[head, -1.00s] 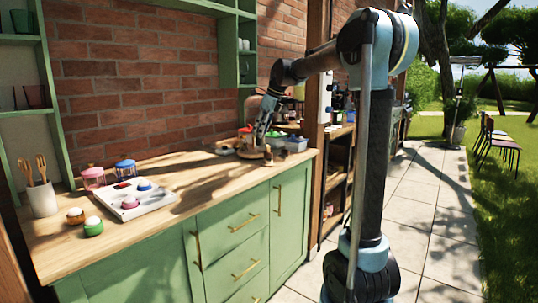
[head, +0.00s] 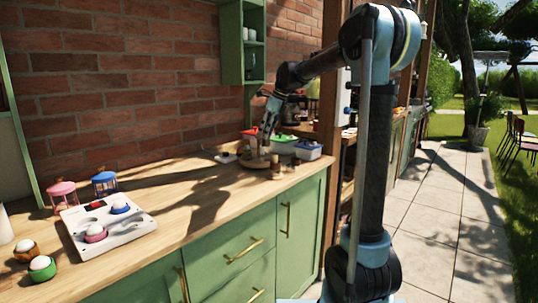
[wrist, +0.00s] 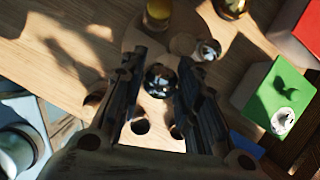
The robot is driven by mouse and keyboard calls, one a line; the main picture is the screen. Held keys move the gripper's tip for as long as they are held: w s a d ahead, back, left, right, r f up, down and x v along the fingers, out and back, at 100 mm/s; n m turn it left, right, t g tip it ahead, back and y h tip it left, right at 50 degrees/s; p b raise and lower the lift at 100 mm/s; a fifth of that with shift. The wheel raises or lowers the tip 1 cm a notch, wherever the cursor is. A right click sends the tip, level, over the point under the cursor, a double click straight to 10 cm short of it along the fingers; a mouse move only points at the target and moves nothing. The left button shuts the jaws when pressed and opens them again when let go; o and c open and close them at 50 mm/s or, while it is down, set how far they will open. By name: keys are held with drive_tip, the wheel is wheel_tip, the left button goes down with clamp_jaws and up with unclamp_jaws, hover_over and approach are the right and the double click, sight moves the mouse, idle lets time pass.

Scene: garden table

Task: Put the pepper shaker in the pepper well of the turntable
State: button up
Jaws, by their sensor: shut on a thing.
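My gripper (wrist: 160,90) points down over the turntable and is shut on a shaker (wrist: 161,80) with a shiny, dark-speckled round top, taken to be the pepper shaker. The turntable (head: 244,166) is a round wooden board near the counter's far right end. In the wrist view its pale wood (wrist: 155,108) shows below the shaker, with dark round holes near the fingers. I cannot tell which well is the pepper well, or whether the shaker's base touches the board. In the head view my gripper (head: 263,152) hides most of the shaker.
A green-lidded tub (head: 284,141) and blue tub (head: 308,150) stand right and behind. A white panel (head: 108,228) lies at left. The middle counter is clear.

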sight(268, 146)
drive_tip(key=f, duration=0.3)
drive_tip(key=shift+w+d, duration=0.15)
drive_tip(key=shift+d, duration=0.2)
drive_tip(key=shift+f, duration=2.2)
drive_tip(key=o, duration=1.1)
drive_tip(key=v, duration=1.2)
